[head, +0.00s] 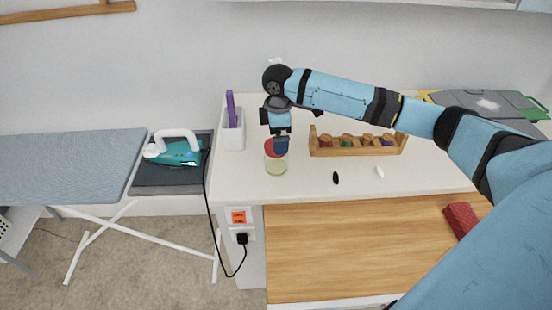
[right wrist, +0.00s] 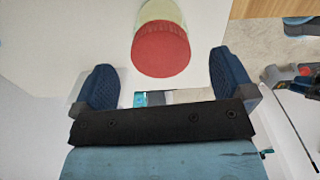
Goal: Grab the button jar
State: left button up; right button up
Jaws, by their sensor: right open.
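The button jar (head: 276,167) is a clear pale-yellow jar with a red lid, standing upright on the white tabletop near its left end. In the right wrist view its red lid (right wrist: 161,50) shows just beyond the fingertips, near the middle. My right gripper (head: 281,145) reaches in from the right and hangs over the jar, hiding part of the lid. In the right wrist view my right gripper (right wrist: 165,75) is open, with nothing between its blue fingers. My left gripper is not in view.
A white holder (head: 232,135) with a purple item stands behind and left of the jar. A wooden rack (head: 358,150) of spools stands to the right. Small black (head: 336,178) and white (head: 380,171) items lie nearby. A teal iron (head: 180,153) rests left of the table.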

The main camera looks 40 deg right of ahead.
aim_at(276, 158)
jog(key=shift+w+a+f, duration=0.1)
jog(key=shift+a+f, duration=0.05)
jog(key=shift+f, duration=3)
jog(key=shift+c, duration=0.5)
jog(key=shift+r, duration=0.1)
jog(key=c, duration=0.9)
